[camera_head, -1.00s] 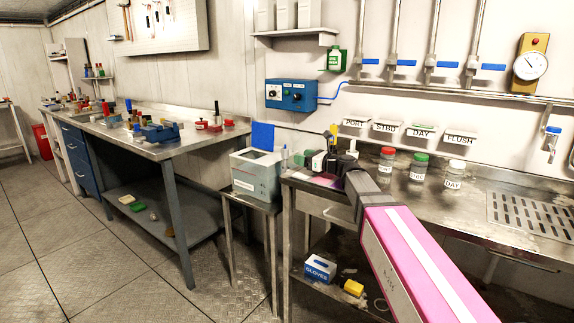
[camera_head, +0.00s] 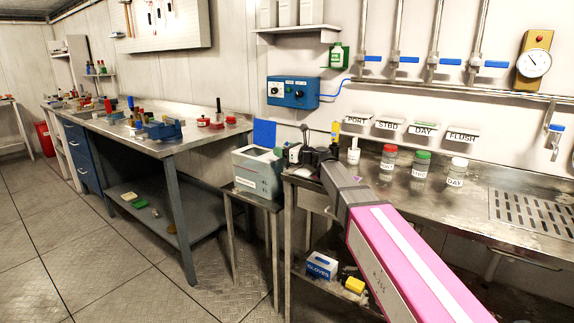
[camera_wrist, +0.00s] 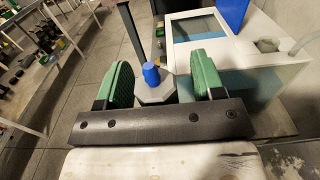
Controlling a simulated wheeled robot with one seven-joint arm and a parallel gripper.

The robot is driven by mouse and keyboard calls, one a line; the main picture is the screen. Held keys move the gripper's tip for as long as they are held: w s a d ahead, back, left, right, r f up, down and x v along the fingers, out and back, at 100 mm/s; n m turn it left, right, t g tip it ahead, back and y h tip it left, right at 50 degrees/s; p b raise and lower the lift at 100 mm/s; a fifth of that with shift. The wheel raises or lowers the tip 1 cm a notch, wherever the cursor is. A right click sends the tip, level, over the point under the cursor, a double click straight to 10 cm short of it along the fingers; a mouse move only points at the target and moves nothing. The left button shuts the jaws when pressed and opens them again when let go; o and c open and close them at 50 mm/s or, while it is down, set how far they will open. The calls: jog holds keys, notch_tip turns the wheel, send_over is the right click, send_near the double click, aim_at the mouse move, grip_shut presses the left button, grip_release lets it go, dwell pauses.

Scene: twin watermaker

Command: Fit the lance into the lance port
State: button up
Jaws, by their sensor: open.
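My gripper (camera_wrist: 158,88) is open, with its green-padded fingers apart. Just beyond the left finger is a dark slanting rod (camera_wrist: 131,36). I cannot tell which of these, if any, is the lance. In the head view my gripper (camera_head: 288,154) is beside the right end of the pale box with a raised blue lid. The box (camera_head: 257,176) also shows in the wrist view (camera_wrist: 253,62), with a round grey fitting (camera_wrist: 267,45) on top; I cannot tell whether this is the lance port.
The box stands on a small side table (camera_head: 229,191). Jars with red (camera_head: 387,163), green (camera_head: 421,167) and white (camera_head: 456,171) lids stand on the steel bench to the right. A long workbench (camera_head: 150,148) is at left. Floor is open in front.

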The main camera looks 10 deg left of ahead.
grip_shut()
jog(key=shift+r, duration=0.1)
notch_tip(320, 180, up, 18)
dwell(1.1)
